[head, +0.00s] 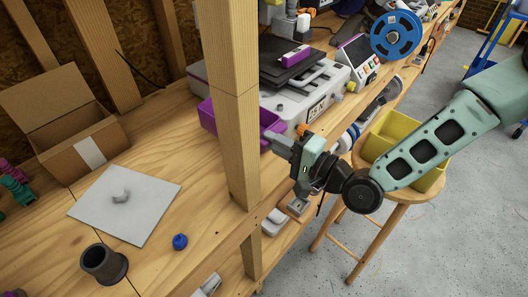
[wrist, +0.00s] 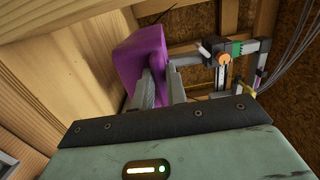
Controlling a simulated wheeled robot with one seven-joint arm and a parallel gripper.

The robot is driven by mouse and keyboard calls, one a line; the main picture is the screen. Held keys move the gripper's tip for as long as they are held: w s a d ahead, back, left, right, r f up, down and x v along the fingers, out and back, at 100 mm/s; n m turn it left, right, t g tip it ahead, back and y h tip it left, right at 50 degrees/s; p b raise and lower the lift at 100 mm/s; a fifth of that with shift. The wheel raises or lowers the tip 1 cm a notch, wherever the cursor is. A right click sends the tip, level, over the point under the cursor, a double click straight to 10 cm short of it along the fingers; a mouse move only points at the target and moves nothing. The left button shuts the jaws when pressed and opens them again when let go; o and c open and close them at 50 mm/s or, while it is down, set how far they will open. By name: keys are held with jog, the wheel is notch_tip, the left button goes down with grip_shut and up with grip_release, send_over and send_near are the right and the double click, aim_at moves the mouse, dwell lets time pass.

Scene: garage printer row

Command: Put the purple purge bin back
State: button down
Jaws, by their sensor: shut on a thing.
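The purple purge bin (head: 207,119) is behind the wooden post in the head view, at the front left of a printer (head: 312,106). The post hides its middle. My gripper (head: 276,139) is at the bin's right end. In the wrist view, the purple bin (wrist: 133,56) is beyond my gripper (wrist: 160,84), whose two grey fingers are shut with a purple wall of the bin between them. The head view does not show clearly whether the bin's underside touches the bench.
The wooden post (head: 241,120) stands close to my gripper. A stool (head: 388,205) with a yellow bin (head: 385,152) is under my arm. A cardboard box (head: 75,138), a grey plate (head: 100,212), a dark cup (head: 104,264) and a blue knob (head: 180,241) are on the bench at left.

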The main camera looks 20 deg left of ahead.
aim_at(263, 152)
jog(key=shift+f, duration=2.65)
jog(key=shift+f, duration=0.2)
jog(key=c, duration=1.4)
grip_release()
jog(key=shift+r, duration=0.1)
jog(key=shift+r+p, duration=0.2)
jog(key=shift+p, duration=0.15)
jog(key=b+v, duration=0.2)
jog(key=v, duration=1)
jog(key=shift+f, duration=0.15)
